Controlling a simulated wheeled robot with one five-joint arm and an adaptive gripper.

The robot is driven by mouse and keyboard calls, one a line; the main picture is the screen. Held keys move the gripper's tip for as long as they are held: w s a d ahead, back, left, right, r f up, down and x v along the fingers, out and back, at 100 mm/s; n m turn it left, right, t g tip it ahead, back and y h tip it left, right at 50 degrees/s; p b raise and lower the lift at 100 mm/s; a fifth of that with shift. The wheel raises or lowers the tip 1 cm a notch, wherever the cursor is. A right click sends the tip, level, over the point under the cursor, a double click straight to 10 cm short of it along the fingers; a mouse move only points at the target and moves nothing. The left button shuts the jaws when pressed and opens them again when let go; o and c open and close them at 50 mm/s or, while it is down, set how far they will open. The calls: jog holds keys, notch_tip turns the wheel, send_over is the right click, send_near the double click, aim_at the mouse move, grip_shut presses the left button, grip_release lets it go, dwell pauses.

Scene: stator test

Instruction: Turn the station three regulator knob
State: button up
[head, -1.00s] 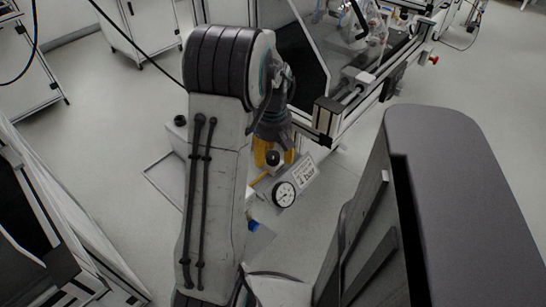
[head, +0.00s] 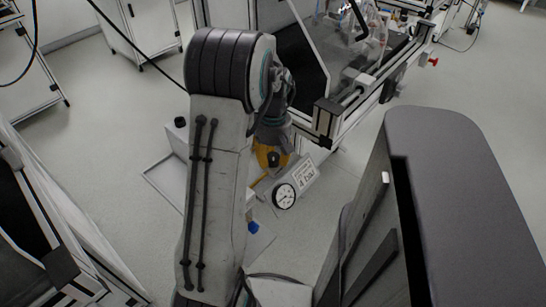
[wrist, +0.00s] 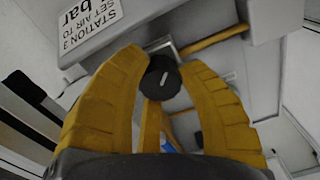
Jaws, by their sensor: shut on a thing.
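The black regulator knob (wrist: 161,80) has a short white mark on its face, tilted slightly from upright in the wrist view. My gripper (wrist: 163,62) has its two yellow fingers on either side of the knob, shut on it. In the head view my gripper (head: 271,153) is over the dark knob (head: 273,159), partly hiding it. A round white pressure gauge (head: 284,196) with a dark rim sits just below the knob; its reading is too small to tell. A white label (wrist: 88,22) reads "STATION 3 SET AIR TO" and "bar"; the number is cut off there.
A framed machine with an aluminium rail (head: 345,115) stands close behind and right of my gripper. A grey cabinet-like block (head: 440,170) fills the right side. A blue part (head: 254,227) lies below the gauge. Pale floor (head: 100,130) is open at the left.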

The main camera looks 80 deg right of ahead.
jog(key=shift+c, duration=1.3)
jog(key=m, duration=0.5)
jog(key=shift+m+p, duration=0.4)
jog(key=m, duration=0.4)
jog(key=shift+f+m, duration=0.1)
jog(key=shift+m, duration=0.3)
jog(key=shift+a, duration=0.1)
jog(key=o, duration=1.2)
